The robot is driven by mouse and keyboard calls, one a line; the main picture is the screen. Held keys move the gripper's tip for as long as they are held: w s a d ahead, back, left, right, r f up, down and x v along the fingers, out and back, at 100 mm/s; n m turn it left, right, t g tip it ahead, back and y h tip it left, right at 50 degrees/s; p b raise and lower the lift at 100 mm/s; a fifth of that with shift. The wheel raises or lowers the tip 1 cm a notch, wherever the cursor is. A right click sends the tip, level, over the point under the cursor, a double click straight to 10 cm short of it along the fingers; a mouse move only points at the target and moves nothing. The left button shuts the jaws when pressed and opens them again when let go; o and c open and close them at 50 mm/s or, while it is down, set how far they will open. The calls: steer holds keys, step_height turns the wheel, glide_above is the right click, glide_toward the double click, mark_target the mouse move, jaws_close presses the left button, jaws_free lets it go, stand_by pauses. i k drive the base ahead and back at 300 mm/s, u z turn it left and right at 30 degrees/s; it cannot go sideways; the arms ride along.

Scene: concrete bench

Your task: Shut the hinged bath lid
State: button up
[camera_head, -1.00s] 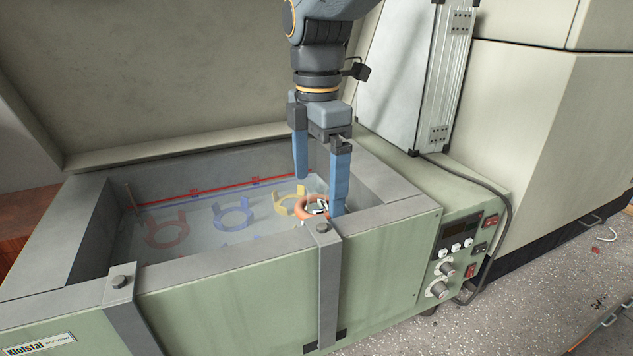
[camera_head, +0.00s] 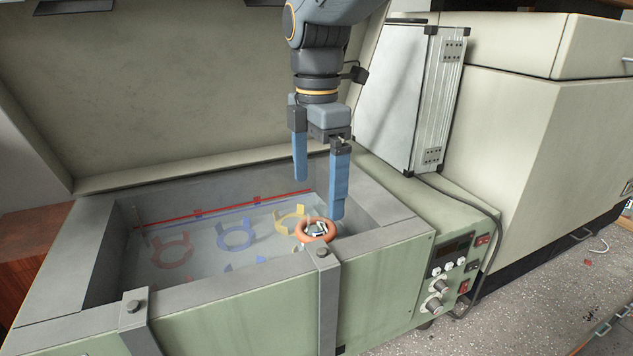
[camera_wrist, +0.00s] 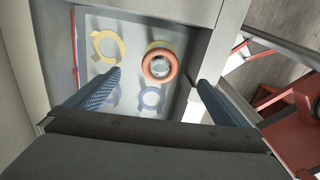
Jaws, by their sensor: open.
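The hinged bath lid (camera_head: 190,90) is a large grey-green panel standing raised behind the bath (camera_head: 200,333). The bath is a green box with a grey rim, and clear liquid shows inside it. My gripper (camera_head: 318,198) hangs over the right part of the bath with its blue fingers apart and nothing between them. An orange ring with a small vessel in it (camera_head: 316,230) sits in the bath just below the fingers. In the wrist view the ring (camera_wrist: 159,65) lies beyond and between the two fingertips (camera_wrist: 157,78).
Red, blue and yellow ring holders (camera_head: 236,236) show in the bath. A control panel with knobs (camera_head: 450,270) and a cable is on the bath's right end. A metal-framed panel (camera_head: 405,95) and a large beige cabinet (camera_head: 530,140) stand to the right.

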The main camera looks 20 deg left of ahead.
mark_target(108, 94)
steer(key=k, duration=1)
